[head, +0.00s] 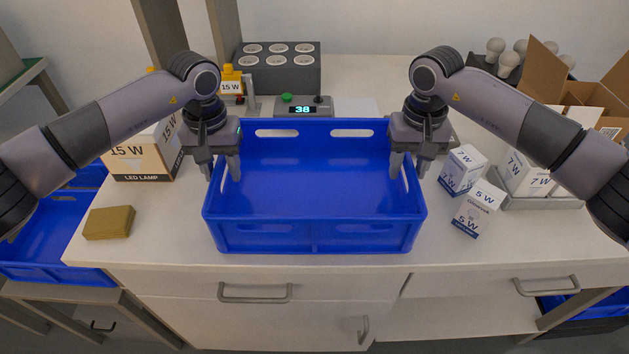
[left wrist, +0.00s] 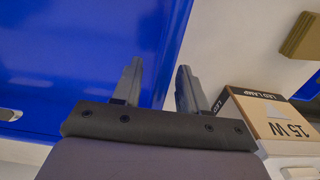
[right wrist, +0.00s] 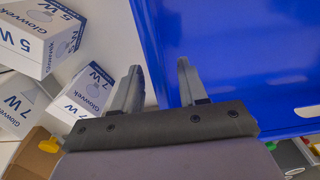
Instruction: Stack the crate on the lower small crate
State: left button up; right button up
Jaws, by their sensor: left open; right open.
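A large empty blue crate (head: 315,238) stands on the white worktop. My left gripper (head: 222,174) is open at its left side wall, one finger outside and one inside. The left wrist view shows the rim running between the open fingers (left wrist: 158,85). My right gripper (head: 409,172) is open at the right side wall in the same way, and the right wrist view shows the rim between its fingers (right wrist: 160,85). Another blue crate (head: 60,272) sits lower, left of the worktop, partly hidden by my arm. A blue crate (head: 590,308) also shows low at the right, mostly hidden.
An LED lamp box (head: 148,160) and a tan block (head: 108,222) stand left of the crate. Small bulb boxes (head: 464,168) stand close on the right. A display unit (head: 302,108) and a grey socket block (head: 280,75) are behind it. Drawer handles (head: 255,293) project at the front.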

aim_at(219, 160)
pick_arm(q)
jog(key=shift+f, duration=0.6)
pick_arm(e)
jog(key=shift+f, duration=0.6)
pick_arm(q)
grip_shut()
pick_arm(e)
grip_shut()
pick_arm(q)
jog(key=shift+r, duration=0.15)
pick_arm(e)
jog(key=shift+r, duration=0.1)
